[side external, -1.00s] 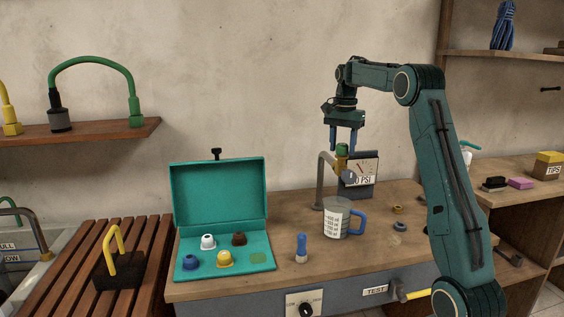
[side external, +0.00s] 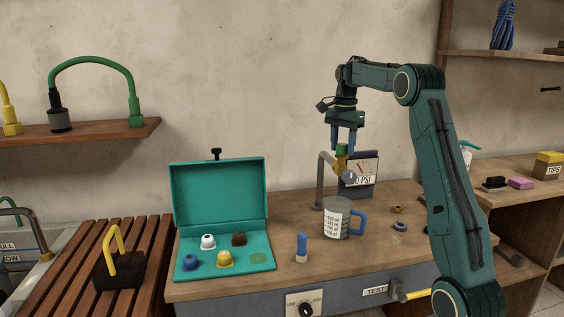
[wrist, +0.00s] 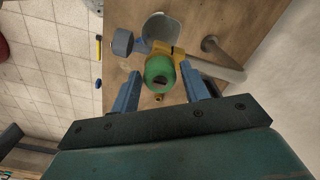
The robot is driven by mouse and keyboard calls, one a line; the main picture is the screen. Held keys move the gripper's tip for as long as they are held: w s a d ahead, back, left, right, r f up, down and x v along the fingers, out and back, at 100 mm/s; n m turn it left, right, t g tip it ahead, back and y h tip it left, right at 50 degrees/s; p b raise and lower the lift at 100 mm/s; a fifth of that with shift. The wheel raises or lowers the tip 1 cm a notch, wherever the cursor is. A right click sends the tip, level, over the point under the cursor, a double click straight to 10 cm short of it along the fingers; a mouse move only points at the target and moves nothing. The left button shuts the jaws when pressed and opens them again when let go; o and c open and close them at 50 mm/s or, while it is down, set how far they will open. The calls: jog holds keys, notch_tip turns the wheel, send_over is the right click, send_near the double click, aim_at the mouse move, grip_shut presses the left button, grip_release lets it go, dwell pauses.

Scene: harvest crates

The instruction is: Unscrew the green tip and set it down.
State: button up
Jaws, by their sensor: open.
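The green tip (side external: 341,149) sits upright on the brass fitting (side external: 340,164) at the end of the grey bent pipe (side external: 321,182). In the wrist view the green tip (wrist: 159,71) shows from above, with a dark slot in its top. My gripper (side external: 343,148) points down above the fitting. Its two blue fingers are open, one on each side of the tip. In the wrist view the fingers of my gripper (wrist: 163,80) stand apart from the tip, with gaps on both sides.
A measuring jug (side external: 335,219) stands below the fitting, and a gauge (side external: 361,170) stands behind it. The open teal case (side external: 218,195) holds several coloured tips and a green patch with no tip on it. A blue-topped tool (side external: 301,247) stands on the bench between them.

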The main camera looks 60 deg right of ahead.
jog(key=c, duration=0.6)
jog(key=shift+o, duration=0.2)
jog(key=shift+n, duration=1.2)
jog(key=shift+n, duration=0.8)
jog(key=shift+n, duration=0.6)
jog(key=shift+n, duration=0.3)
